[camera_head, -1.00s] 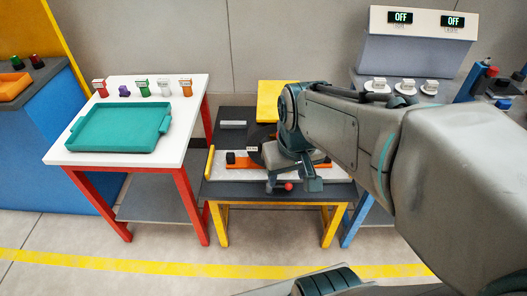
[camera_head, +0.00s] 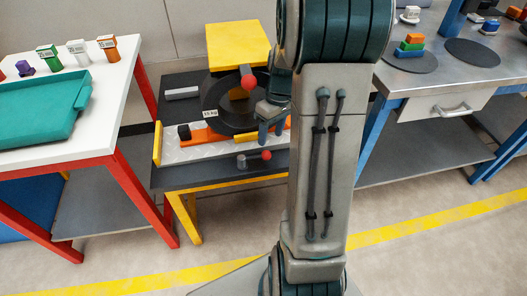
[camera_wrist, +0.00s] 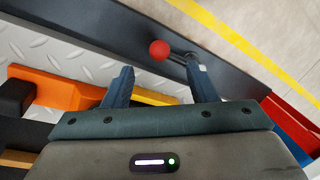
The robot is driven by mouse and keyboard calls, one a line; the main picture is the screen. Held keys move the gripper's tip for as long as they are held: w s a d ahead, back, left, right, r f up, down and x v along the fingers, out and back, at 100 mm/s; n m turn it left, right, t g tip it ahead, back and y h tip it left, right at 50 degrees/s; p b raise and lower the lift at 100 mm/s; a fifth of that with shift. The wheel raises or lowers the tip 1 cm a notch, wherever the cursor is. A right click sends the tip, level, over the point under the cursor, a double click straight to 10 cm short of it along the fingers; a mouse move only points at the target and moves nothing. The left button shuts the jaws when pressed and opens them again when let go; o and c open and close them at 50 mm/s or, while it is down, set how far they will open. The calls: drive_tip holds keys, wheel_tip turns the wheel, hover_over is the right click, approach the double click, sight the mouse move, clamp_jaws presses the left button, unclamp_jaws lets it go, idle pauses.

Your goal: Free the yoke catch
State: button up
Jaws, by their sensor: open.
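On the yellow-legged bench, a small lever with a red ball knob (camera_head: 266,155) sits at the front edge, beside a short grey post (camera_head: 241,162). In the wrist view the red knob (camera_wrist: 160,50) is on a thin dark rod, beyond my fingertips and between their lines. The rod runs right, to a metal pivot near the right fingertip; contact cannot be told. My gripper (camera_head: 271,130) is open and empty, fingers pointing down just above the knob; it also shows in the wrist view (camera_wrist: 160,82). A second red knob (camera_head: 248,82) stands above the dark coil (camera_head: 212,122). Which part is the yoke catch is unclear.
An orange bar (camera_head: 203,136) and black block (camera_head: 184,132) lie on the diamond plate (camera_head: 180,153). A yellow block (camera_head: 237,45) stands behind the coil. A white table with a teal tray (camera_head: 40,108) is left; a grey drawer bench (camera_head: 440,112) is right.

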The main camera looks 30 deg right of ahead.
sight(267, 152)
drive_tip(key=f+b, duration=0.1)
drive_tip(key=f, duration=0.2)
drive_tip(key=a+f+b, duration=0.1)
drive_tip(key=f, duration=0.3)
drive_tip(key=shift+s+a+f, duration=0.15)
drive_tip(key=shift+s+a, duration=0.05)
clamp_jaws()
